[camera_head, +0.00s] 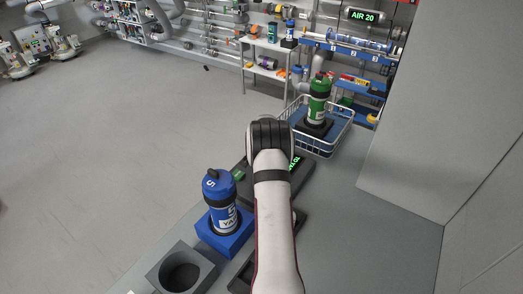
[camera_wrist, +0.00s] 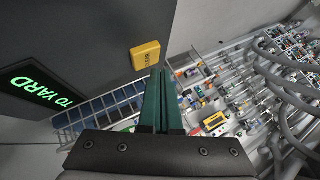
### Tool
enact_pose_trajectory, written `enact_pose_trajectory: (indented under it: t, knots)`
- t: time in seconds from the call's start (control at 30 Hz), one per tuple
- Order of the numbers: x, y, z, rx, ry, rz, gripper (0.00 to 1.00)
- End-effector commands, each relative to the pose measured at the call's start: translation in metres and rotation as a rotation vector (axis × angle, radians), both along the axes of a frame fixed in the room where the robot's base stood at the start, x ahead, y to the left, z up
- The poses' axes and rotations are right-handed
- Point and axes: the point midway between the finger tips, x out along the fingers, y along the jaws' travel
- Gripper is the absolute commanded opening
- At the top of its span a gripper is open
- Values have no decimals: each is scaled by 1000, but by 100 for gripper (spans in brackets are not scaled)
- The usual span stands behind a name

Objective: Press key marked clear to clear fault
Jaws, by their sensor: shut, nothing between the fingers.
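In the wrist view a yellow key (camera_wrist: 146,55) sits on the edge of a dark panel (camera_wrist: 95,35). It carries small dark lettering turned sideways that I cannot read surely. A green-lit display (camera_wrist: 42,85) on the panel reads "TO YARD". My gripper (camera_wrist: 161,78) has its dark green fingers together and empty. In the picture its tips lie just below the yellow key; I cannot tell whether they touch it. In the head view my arm covers the gripper and much of the panel, with part of the lit display (camera_head: 297,163) showing at its right.
A blue canister (camera_head: 221,190) stands in a blue block (camera_head: 232,244) left of my arm. A grey block with a round hole (camera_head: 180,274) is in front. A green canister (camera_head: 319,92) stands in a wire basket (camera_head: 340,135) behind. Shelves (camera_head: 268,47) stand farther back; open floor lies left.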

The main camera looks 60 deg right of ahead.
Motion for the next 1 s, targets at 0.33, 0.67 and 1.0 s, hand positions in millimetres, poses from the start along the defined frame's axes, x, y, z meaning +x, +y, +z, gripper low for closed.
enact_pose_trajectory:
  t: [0.33, 0.67, 1.0]
  knots:
    - [0, 0, 23, -1, -2, 2, 0]
    - [0, 0, 50, 0, 0, 0, 0]
    - [0, 0, 50, 0, 0, 0, 0]
